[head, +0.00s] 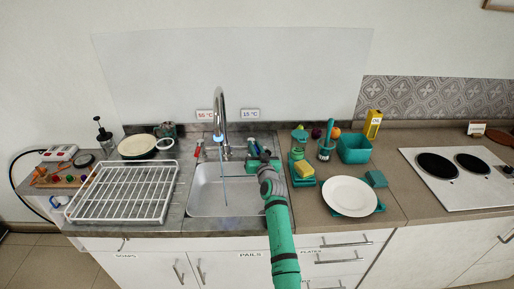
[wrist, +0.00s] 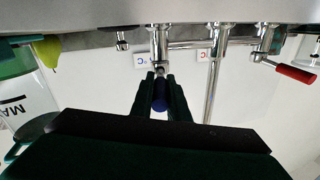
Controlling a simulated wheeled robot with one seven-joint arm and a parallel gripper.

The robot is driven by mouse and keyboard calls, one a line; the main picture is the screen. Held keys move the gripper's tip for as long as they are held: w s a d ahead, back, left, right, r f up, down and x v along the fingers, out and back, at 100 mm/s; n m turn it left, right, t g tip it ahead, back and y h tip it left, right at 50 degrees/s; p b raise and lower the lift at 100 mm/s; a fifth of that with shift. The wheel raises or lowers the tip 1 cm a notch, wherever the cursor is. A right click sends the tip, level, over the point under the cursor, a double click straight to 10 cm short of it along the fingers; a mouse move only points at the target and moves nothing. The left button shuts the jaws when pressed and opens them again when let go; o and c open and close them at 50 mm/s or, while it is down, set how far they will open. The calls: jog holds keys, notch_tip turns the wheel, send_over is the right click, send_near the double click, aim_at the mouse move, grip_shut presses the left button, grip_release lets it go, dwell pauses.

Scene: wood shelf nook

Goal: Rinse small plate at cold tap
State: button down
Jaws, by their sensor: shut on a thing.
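The white plate (head: 349,194) lies on a teal stand on the counter right of the sink, away from my gripper. My gripper (head: 262,158) is at the back right of the sink, by the tap. The wrist view shows my gripper (wrist: 160,82) shut on the blue cold tap handle (wrist: 159,97), which points toward the camera. The red hot tap handle (wrist: 296,74) is apart from it, and also shows left of the spout in the head view (head: 198,149). A thin bluish stream of water (head: 223,182) falls from the tall spout (head: 219,108) into the sink.
The sink basin (head: 205,203) looks empty. A white wire rack (head: 122,190) stands to its left, empty. A yellow sponge (head: 304,170), a teal bin (head: 354,149) and a yellow carton (head: 373,124) stand right of my arm. A hob (head: 455,187) is farther right.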

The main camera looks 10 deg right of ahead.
jog(key=c, duration=1.7)
grip_release()
jog(key=shift+r, duration=0.4)
jog(key=shift+f, duration=0.2)
jog(key=shift+s, duration=0.15)
jog(key=shift+s+d, duration=0.2)
jog(key=shift+s, duration=1.6)
jog(key=shift+s+d, duration=0.15)
jog(key=shift+s, duration=1.65)
